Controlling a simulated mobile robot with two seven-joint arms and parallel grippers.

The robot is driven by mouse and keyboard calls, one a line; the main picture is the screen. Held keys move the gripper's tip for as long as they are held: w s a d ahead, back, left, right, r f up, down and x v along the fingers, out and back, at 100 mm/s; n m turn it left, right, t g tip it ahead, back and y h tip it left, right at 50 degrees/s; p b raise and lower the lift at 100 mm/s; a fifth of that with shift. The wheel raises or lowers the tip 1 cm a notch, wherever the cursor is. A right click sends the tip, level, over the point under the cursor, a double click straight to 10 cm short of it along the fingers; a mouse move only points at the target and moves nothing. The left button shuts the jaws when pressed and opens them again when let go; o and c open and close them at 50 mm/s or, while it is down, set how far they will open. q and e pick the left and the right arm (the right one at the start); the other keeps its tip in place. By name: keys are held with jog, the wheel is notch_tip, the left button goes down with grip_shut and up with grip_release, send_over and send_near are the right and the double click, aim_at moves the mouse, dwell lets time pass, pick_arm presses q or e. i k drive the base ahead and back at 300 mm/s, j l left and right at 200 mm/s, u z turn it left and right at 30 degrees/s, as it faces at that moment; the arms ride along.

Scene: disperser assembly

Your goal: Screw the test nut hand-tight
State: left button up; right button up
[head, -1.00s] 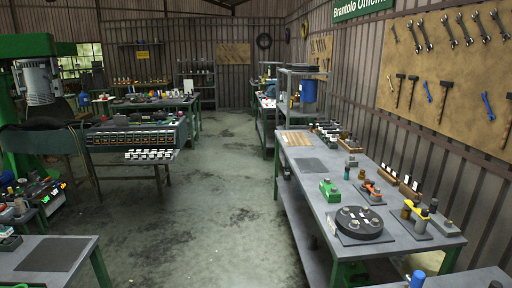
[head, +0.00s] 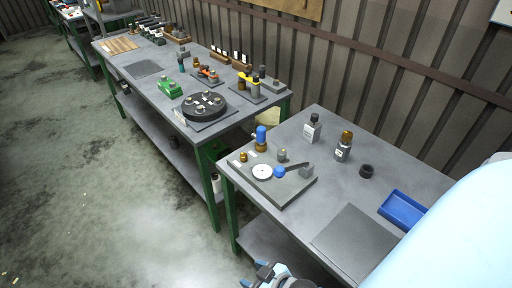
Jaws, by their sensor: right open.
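On the near table a grey board (head: 288,190) carries a white round dial (head: 262,171), a blue knob (head: 279,172) with a dark lever, a small grey fitting (head: 282,155), a small brass piece (head: 243,157) and a blue-capped brass part (head: 261,138). I cannot tell which of these small parts is the test nut. My right gripper (head: 254,274) is at the bottom edge of the head view, in front of the near table and apart from the board. It is open and partly cut off by the frame. My left gripper is not in view.
The near table also holds two bottles (head: 343,147), a black ring (head: 367,171), a blue tray (head: 402,209) and a dark mat (head: 355,243). A longer table behind holds a black round disc (head: 204,106) and a green part (head: 171,88). Open floor lies left.

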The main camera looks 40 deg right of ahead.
aim_at(282, 153)
jog(key=z, duration=1.2)
